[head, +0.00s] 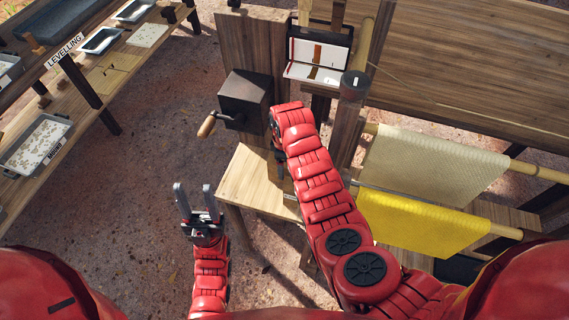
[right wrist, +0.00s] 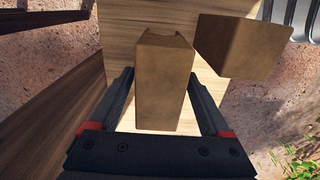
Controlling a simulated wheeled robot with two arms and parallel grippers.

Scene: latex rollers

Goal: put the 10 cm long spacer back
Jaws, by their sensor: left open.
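In the right wrist view a tan wooden block (right wrist: 163,85) lies between the two fingers of my right gripper (right wrist: 161,72). The right finger looks close against its side and a thin gap seems to show on the left; I cannot tell if the fingers grip it. A second tan block (right wrist: 240,45) is beside it to the upper right, outside the fingers. I cannot tell which is the 10 cm spacer. My left gripper (head: 194,187) is open and empty over the ground.
A dark box with a crank handle (head: 245,95) stands behind the small table. Yellow cloth (head: 420,222) and cream cloth (head: 430,165) hang on rods to the right. A shelf with trays (head: 35,145) is at the left. The ground between is clear.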

